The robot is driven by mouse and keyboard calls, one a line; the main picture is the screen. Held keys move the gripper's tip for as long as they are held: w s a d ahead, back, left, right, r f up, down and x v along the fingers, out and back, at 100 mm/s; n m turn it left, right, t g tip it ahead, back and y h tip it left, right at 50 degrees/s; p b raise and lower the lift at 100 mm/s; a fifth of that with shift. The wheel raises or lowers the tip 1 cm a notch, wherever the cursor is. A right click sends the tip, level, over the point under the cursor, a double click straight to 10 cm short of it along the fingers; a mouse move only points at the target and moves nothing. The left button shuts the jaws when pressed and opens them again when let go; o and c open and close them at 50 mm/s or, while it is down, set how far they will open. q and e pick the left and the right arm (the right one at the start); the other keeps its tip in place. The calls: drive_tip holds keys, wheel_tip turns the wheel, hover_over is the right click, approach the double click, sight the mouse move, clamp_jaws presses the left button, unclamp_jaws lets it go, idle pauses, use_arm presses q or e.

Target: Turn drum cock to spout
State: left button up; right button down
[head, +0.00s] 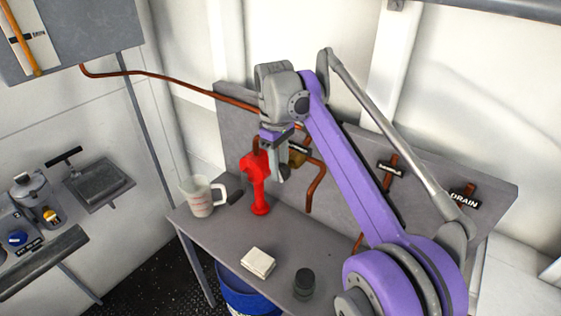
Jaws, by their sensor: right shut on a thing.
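A bright red fitting (258,180), which looks like the drum cock, is in front of the grey back panel above the bench. It has a thick upper body and a narrower part running down to a rounded lower end. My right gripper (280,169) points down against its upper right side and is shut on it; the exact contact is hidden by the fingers. A brown-orange piece (299,154) shows just right of the fingers. Copper pipe (317,187) runs down the panel behind. I cannot read a spout label. My left gripper is not in view.
On the grey bench (228,235) are a measuring jug (200,198), a pale block (258,262) and a dark cylinder (303,284). A DRAIN label (464,200) is at the panel's right. A blue drum (238,291) stands below.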

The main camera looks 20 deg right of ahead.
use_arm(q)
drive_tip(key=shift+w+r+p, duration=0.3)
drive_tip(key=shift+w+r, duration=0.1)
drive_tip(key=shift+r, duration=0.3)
use_arm(e)
drive_tip(key=shift+w+g+h, duration=0.15)
drive_tip(key=shift+g+h, duration=0.35)
drive_tip(key=shift+g, duration=0.2)
drive_tip(key=c, duration=0.6)
unclamp_jaws()
